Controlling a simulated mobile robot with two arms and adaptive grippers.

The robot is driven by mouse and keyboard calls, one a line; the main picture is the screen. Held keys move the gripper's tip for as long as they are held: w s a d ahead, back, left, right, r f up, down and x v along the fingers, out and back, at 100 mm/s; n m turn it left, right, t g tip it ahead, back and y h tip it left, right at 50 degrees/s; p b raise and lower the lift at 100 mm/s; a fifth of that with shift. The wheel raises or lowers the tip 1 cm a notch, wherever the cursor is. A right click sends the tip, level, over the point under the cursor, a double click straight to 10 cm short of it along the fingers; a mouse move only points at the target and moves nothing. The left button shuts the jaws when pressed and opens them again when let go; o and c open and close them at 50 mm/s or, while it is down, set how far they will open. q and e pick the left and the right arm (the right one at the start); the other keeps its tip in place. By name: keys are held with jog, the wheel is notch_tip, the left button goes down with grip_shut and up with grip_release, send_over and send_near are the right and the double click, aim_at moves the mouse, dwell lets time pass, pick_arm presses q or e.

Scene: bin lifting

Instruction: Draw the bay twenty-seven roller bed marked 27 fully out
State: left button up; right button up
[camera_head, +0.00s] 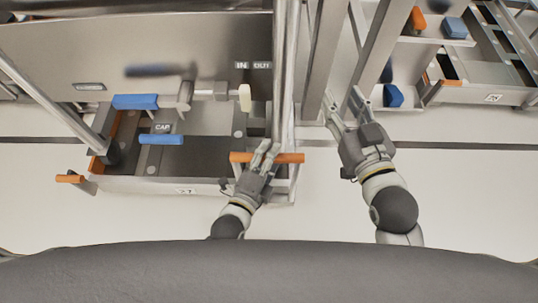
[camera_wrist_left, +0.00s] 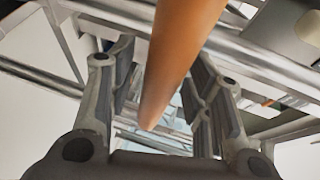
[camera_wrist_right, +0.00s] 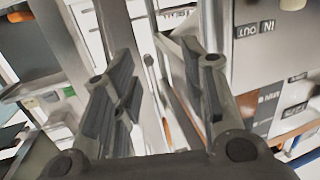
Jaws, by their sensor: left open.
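The roller bed (camera_head: 150,184) is a grey tray low at the left in the head view, with a small label on its front edge that looks like 27. An orange handle bar (camera_head: 290,158) is at its right end. My left gripper (camera_head: 266,150) is at this bar. In the left wrist view the orange bar (camera_wrist_left: 178,60) runs between the two open fingers, and I cannot tell whether they touch it. My right gripper (camera_head: 343,103) is open and empty, right of the bed near the grey uprights. Its spread fingers show in the right wrist view (camera_wrist_right: 160,85).
A second orange handle (camera_head: 70,178) is at the bed's left end. Blue handles (camera_head: 136,102) and a CAP label sit above the bed. A metal post (camera_head: 280,70) stands between my grippers. Another bay (camera_head: 487,97) is at the right. The pale floor in front is clear.

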pick_arm(q)
jog(key=shift+c, duration=0.5)
grip_shut()
jog(key=shift+s, duration=0.1)
